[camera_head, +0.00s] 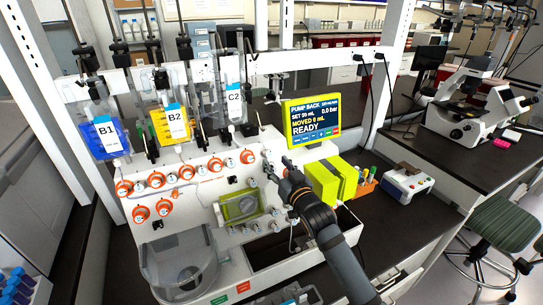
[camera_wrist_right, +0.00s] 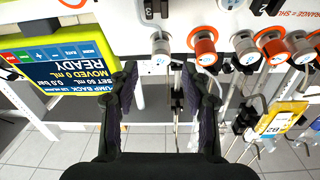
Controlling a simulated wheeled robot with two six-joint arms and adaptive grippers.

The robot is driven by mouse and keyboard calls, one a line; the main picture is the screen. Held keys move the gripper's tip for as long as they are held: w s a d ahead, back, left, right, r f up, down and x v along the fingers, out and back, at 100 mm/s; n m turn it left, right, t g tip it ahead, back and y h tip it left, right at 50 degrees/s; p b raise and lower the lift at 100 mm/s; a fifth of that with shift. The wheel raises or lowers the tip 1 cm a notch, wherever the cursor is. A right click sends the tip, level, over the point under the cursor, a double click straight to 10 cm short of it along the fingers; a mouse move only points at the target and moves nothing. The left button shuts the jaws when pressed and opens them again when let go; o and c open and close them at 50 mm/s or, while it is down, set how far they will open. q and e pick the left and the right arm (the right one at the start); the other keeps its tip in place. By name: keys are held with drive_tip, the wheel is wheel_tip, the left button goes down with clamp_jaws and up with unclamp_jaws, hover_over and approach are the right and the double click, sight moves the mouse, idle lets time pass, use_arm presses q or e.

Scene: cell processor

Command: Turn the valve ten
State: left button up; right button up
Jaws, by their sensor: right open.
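A row of round valve knobs, some orange-collared and some white, runs along the top of the white cell processor (camera_head: 205,205). My right gripper (camera_head: 280,168) is at the right end of the row. In the wrist view its open, empty fingers (camera_wrist_right: 160,74) point toward the white knob, apart from it. My left gripper is out of view.
A yellow-framed pump screen (camera_head: 313,118) reading READY stands right behind the gripper. Bags B1 (camera_head: 104,138), B2 (camera_head: 172,125) and C2 (camera_head: 234,105) hang above the valves. A yellow-green block (camera_head: 326,183) stands right of my forearm. A microscope (camera_head: 470,110) is far right.

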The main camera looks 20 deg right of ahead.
sight(270, 156)
drive_tip(key=w, duration=0.4)
drive_tip(key=shift+w+a+p, duration=0.1)
drive_tip(key=shift+w+p, duration=0.05)
drive_tip(key=shift+p, duration=0.25)
drive_tip(key=shift+c, duration=0.2)
clamp_jaws()
